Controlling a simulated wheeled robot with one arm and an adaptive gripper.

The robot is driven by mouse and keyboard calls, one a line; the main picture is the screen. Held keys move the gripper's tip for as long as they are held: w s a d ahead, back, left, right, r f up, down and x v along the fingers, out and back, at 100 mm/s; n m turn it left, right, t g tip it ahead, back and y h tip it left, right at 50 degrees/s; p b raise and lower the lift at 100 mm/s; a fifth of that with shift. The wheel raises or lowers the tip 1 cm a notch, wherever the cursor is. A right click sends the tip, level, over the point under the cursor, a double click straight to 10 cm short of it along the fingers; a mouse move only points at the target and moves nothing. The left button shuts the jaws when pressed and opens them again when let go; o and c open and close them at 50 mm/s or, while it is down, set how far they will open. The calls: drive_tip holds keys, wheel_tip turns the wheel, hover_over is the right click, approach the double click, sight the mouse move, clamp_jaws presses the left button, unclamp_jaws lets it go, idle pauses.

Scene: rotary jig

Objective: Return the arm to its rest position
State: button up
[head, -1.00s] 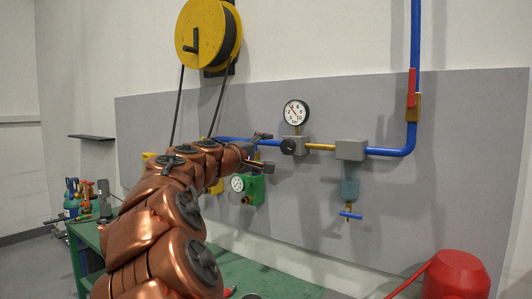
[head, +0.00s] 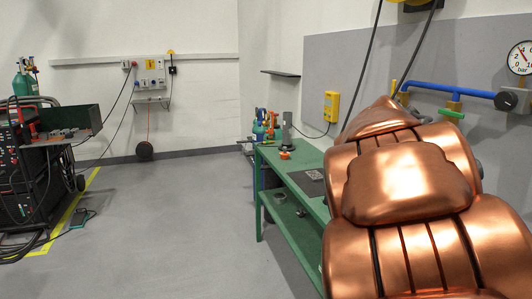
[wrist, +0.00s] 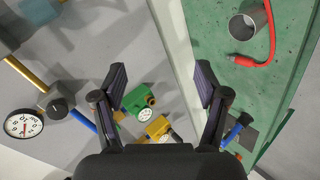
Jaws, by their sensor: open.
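My gripper (wrist: 160,85) shows in the wrist view with its two dark fingers spread wide apart and nothing between them. Beyond the fingers are the grey wall panel and the green bench top (wrist: 212,35). In the head view my copper-coloured arm fills the right side and hides the gripper, part of the green bench (head: 310,208) and part of the wall panel.
A pressure gauge (head: 521,58) and blue pipe (head: 440,90) are on the wall panel. A yellow device (head: 331,106) hangs beside it.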

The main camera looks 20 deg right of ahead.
drive_tip(key=s+a+f+n+g+y, duration=0.1)
drive_tip(key=s+a+f+y, duration=0.2)
drive_tip(key=s+a+f, duration=0.3)
drive_tip(key=s+a+f+n+y, duration=0.1)
drive_tip(key=s+a+f+y, duration=0.3)
drive_tip(key=a+f, duration=0.5)
drive_tip(key=s+a+f+n+g+y, duration=0.1)
drive_tip(key=s+a+f+y, duration=0.2)
drive_tip(key=a, duration=1.5)
drive_tip(key=s+f, duration=0.4)
drive_tip(key=shift+s+f+g+y+p, duration=0.25)
drive_tip(key=shift+s+g+y+p, duration=0.05)
drive_tip(key=shift+s+y, duration=0.1)
